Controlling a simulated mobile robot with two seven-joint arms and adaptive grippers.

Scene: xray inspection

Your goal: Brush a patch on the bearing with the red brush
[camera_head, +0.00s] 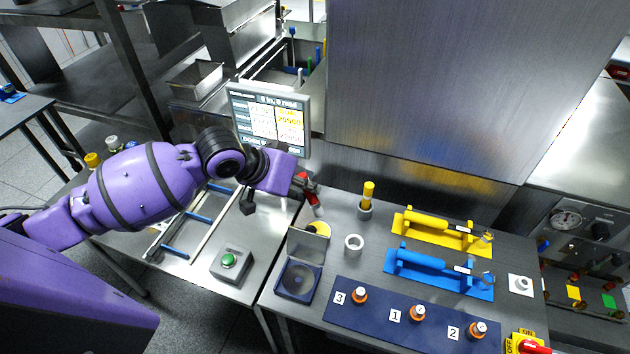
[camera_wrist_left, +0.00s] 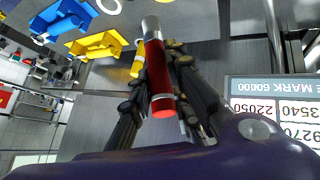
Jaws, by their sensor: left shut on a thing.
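My left gripper (camera_head: 304,184) is shut on the red brush (camera_head: 311,198), held above the table to the right of the screen. In the left wrist view the red handle (camera_wrist_left: 158,82) lies between the fingers (camera_wrist_left: 157,62), with a grey metal end beyond them. A pale ring (camera_head: 354,243), which looks like the bearing, sits on the right table, below and right of the brush and apart from it. The ring also shows in part at the top of the left wrist view (camera_wrist_left: 109,6). My right gripper is not in view.
A yellow-handled tool (camera_head: 368,192) stands in a grey cup. An open dark box (camera_head: 298,281) is left of the ring. Yellow (camera_head: 441,230) and blue (camera_head: 437,272) fixtures stand right, a numbered blue mat (camera_head: 380,322) in front. A screen (camera_head: 270,118) stands behind my gripper.

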